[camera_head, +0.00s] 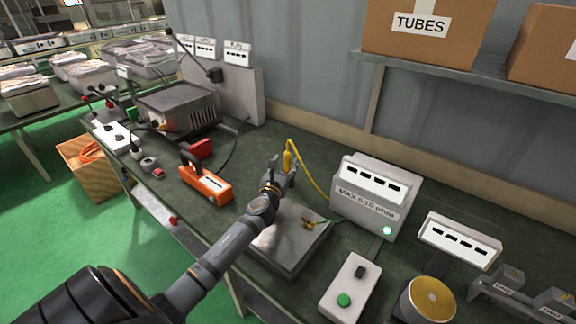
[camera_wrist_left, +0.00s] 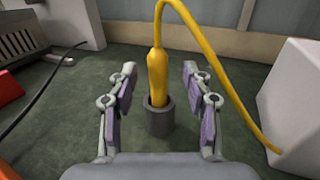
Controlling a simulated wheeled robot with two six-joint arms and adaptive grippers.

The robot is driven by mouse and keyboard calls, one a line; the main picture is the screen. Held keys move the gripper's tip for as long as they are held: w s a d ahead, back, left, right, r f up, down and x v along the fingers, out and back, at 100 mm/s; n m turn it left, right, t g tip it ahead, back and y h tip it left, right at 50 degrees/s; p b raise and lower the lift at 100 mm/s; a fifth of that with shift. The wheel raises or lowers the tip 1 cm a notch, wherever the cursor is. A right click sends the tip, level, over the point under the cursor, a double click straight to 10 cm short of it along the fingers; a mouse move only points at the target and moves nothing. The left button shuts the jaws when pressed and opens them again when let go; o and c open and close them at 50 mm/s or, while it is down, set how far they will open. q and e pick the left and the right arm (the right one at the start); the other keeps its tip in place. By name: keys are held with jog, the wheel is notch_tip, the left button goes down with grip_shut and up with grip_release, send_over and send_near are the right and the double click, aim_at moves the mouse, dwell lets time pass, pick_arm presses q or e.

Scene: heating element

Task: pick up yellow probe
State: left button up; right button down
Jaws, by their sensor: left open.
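The yellow probe (camera_wrist_left: 157,75) stands upright in a small dark grey cylindrical holder (camera_wrist_left: 160,120) on the green bench. Its yellow cable loops up and over to the right. My left gripper (camera_wrist_left: 158,90) is open, with one finger on each side of the probe and a visible gap on both sides. In the head view the yellow probe (camera_head: 287,160) shows just beyond the fingertips of my left gripper (camera_head: 284,168), and the holder is hidden there behind the gripper. My right gripper is not in view.
A white meter box (camera_head: 375,200) stands right of the probe, with the yellow cable running to it. A metal plate (camera_head: 290,238) lies under my left arm. An orange tool (camera_head: 205,183) and a grey heater unit (camera_head: 180,108) stand to the left. A wall closes the back.

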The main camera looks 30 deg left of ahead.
aim_at(287, 157)
pick_arm(q)
jog(key=shift+w+a+r, duration=0.15)
jog(key=shift+w+r, duration=0.1)
jog(key=x, duration=0.4)
jog(key=shift+a+f, duration=0.15)
jog(key=shift+f, duration=0.15)
jog(key=shift+w, duration=0.25)
jog(key=shift+s+r, duration=0.15)
jog(key=shift+s, duration=0.05)
jog(key=shift+c, duration=1.3)
jog(key=c, duration=0.5)
grip_shut()
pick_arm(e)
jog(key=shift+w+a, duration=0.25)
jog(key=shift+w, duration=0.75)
